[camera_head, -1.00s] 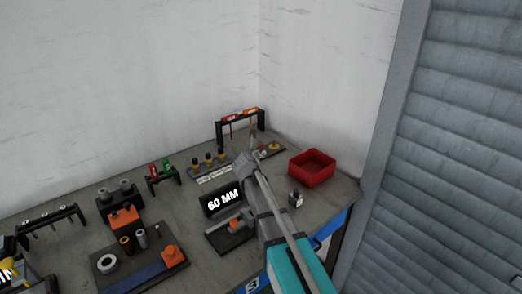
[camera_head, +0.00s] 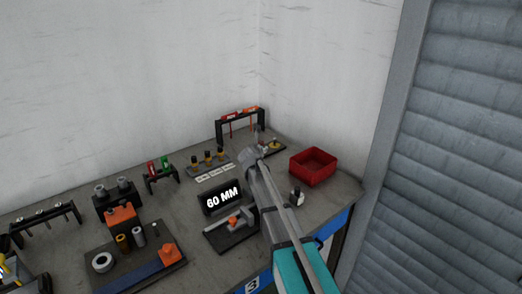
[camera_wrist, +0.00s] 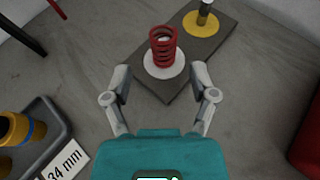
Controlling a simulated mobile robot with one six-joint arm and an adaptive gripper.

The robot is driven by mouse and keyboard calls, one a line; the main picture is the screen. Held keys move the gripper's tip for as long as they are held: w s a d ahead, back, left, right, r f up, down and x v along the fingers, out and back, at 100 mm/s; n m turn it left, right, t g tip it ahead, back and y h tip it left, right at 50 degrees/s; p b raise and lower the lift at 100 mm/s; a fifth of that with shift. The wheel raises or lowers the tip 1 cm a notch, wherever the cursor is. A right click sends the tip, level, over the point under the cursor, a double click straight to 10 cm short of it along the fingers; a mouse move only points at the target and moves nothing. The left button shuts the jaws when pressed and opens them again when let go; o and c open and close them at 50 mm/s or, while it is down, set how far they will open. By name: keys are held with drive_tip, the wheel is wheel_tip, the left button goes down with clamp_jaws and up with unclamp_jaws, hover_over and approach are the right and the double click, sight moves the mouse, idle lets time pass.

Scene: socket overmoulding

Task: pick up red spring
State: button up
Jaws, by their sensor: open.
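The red spring (camera_wrist: 163,47) stands upright on a white disc (camera_wrist: 166,66) on a dark grey board (camera_wrist: 205,51) in the wrist view. My gripper (camera_wrist: 160,78) is open, with one finger to each side below the spring in the picture. The spring is apart from both fingers, just beyond their tips. In the head view my gripper (camera_head: 257,144) is over the back part of the bench, and it hides most of the board and the spring.
A yellow disc (camera_wrist: 193,24) with a metal post is on the same board. A red bin (camera_head: 313,166) stands to the right. A black rack (camera_head: 240,118) with red and orange tools is behind. A "60 MM" display (camera_head: 221,197) stands to the left.

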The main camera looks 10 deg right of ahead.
drive_tip(key=shift+w+f, duration=0.1)
drive_tip(key=shift+w, duration=0.05)
drive_tip(key=shift+b+x, duration=1.1)
drive_tip(key=shift+x, duration=1.55)
drive_tip(key=shift+d+f, duration=0.1)
drive_tip(key=shift+d, duration=0.1)
clamp_jaws()
